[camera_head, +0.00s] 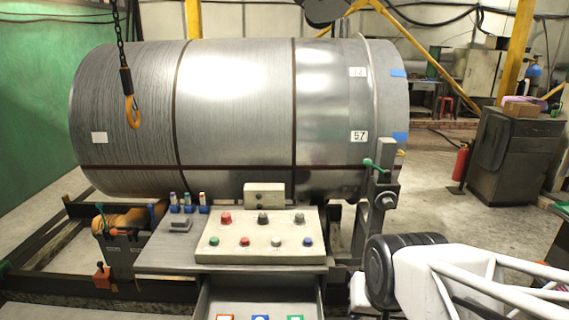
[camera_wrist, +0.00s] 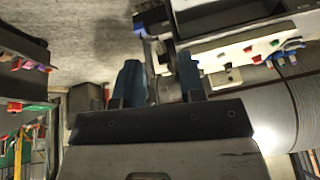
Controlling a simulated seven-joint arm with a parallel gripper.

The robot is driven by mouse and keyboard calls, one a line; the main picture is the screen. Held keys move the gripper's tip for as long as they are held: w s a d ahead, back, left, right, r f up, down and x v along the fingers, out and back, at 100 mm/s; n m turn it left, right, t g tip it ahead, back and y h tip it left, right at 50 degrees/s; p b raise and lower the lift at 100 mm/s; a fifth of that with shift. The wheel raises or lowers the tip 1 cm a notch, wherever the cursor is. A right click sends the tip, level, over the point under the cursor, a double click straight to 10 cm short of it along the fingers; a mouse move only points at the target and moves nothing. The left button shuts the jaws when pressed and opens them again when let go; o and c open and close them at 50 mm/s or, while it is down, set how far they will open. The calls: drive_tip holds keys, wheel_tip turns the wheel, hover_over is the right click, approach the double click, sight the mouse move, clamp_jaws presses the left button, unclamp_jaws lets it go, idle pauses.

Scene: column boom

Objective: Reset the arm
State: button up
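My arm shows at the lower right of the head view, with white links and a black rounded joint, beside the console. My gripper cannot be made out in the head view. In the wrist view my gripper (camera_wrist: 160,80) has two blue fingers standing apart, so it is open. I see nothing clearly held. A grey metal post shows between the fingers, and I cannot tell its distance from them.
A large metal drum (camera_head: 235,110) stands behind the control panel (camera_head: 260,255) with colored buttons. An open drawer (camera_head: 240,296) juts out below. A green-tipped lever (camera_head: 374,166) is right of the panel. A chain hook (camera_head: 131,108) hangs at left. A dark cabinet (camera_head: 500,155) stands right.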

drive_tip(key=s+d+r+n+g, duration=0.1)
drive_tip(key=s+d+r+g, duration=0.1)
drive_tip(key=s+d+r, duration=0.1)
drive_tip(key=shift+s+d+r+h, duration=0.25)
drive_tip(key=shift+s+r+h, duration=0.15)
drive_tip(key=shift+s+r, duration=0.4)
